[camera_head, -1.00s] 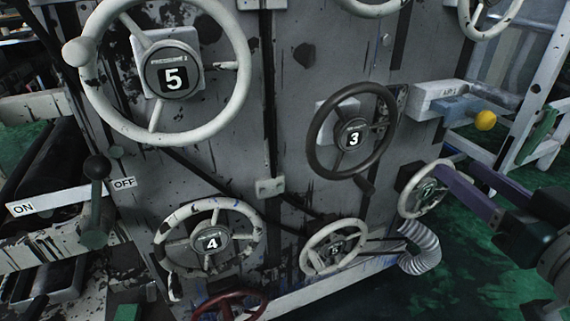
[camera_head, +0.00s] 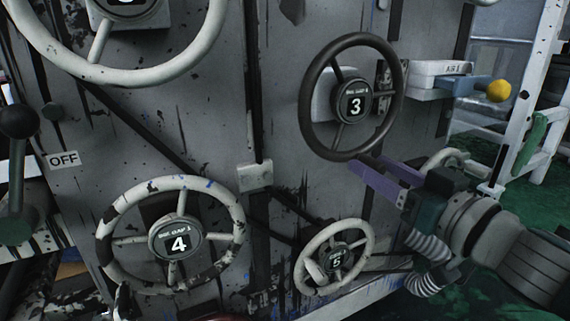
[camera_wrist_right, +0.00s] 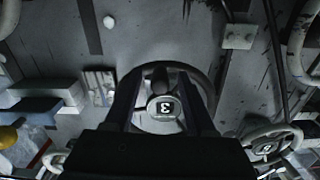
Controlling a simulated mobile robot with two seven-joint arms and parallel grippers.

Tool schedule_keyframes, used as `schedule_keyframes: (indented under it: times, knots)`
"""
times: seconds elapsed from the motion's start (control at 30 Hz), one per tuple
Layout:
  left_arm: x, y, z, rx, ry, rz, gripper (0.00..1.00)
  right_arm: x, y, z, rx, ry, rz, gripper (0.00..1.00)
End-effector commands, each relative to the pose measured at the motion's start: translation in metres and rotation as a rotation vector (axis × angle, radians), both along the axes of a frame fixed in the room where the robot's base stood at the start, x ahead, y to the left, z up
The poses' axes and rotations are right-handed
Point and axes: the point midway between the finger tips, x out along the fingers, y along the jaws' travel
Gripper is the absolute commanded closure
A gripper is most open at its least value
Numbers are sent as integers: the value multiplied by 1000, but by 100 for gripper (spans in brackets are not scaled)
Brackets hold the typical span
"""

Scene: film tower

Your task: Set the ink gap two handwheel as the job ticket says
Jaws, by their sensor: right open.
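Several numbered handwheels sit on the grey machine side. The dark handwheel (camera_head: 352,152) shows 3; its small label looks like an ink gap one, but I cannot read its figure surely. It also shows in the wrist view (camera_wrist_right: 211,88), upside down, with a dark knob. The worn white handwheel (camera_head: 105,262) shows 4 and seems labelled ink gap 1. A smaller white handwheel (camera_head: 300,276) seems to show 5; its label is unreadable. My right gripper (camera_head: 370,167), with purple fingers, is open just below the dark wheel's rim. Contact cannot be told. My left gripper is out of view.
A large white handwheel (camera_head: 207,48) is cut off at the top left. A ribbed hose hangs by my right gripper. No job ticket is legible here.

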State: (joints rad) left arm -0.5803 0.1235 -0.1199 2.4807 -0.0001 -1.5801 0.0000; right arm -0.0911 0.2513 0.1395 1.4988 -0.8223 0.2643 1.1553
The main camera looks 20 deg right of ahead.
Motion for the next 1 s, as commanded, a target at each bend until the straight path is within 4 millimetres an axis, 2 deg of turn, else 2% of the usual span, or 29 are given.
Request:
schedule_keyframes:
  times: [0.13, 0.43, 0.9, 1.0]
  knots:
    - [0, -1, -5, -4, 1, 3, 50, 12, 1, -1, 0, 0, -1, 44]
    - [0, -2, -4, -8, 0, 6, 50, 14, 1, 0, 1, 1, -1, 44]
    - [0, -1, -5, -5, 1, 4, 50, 14, 1, 0, 1, 1, -1, 97]
    - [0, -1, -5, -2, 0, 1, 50, 14, 1, 0, 1, 1, -1, 100]
